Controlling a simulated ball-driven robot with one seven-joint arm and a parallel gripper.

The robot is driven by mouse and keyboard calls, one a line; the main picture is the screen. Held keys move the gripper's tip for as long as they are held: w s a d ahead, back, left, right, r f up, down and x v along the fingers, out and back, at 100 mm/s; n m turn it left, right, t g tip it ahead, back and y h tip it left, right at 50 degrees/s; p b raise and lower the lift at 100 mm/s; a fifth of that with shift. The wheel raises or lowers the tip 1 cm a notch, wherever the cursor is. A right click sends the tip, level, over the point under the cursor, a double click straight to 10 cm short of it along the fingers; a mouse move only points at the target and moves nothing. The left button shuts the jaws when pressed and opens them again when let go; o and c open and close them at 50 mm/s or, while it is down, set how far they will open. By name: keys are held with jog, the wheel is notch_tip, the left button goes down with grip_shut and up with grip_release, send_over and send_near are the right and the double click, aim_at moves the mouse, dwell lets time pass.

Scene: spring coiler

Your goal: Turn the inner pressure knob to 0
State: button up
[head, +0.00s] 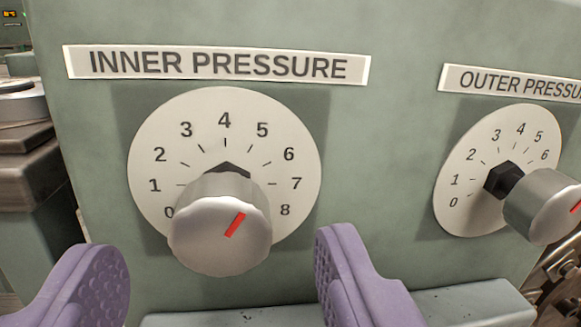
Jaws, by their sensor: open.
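The inner pressure knob (205,245) is a round silver knob that stands out from a white dial (170,115) numbered 0 to 8. Its red mark (236,224) slants up and to the right, roughly towards the 5; the exact reading is hard to tell. The knob covers the dial's lower middle and part of the 0. The label "INNER PRESSURE" (218,65) is above the dial. My gripper (218,248) is open, with one purple finger low on each side of the knob. Both fingers look apart from it, and nothing is held.
The outer pressure knob (540,215) sticks out from its own dial (470,155) to the right, partly cut off by the picture edge. A green ledge (450,305) runs below the panel (400,130). Dark metal machine parts (25,155) stand at the left.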

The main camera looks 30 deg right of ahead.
aim_at(219, 238)
jog(key=b+x, duration=0.1)
jog(key=x, duration=0.3)
jog(key=shift+w, duration=0.25)
jog(key=c, duration=1)
jog(key=shift+c, duration=0.2)
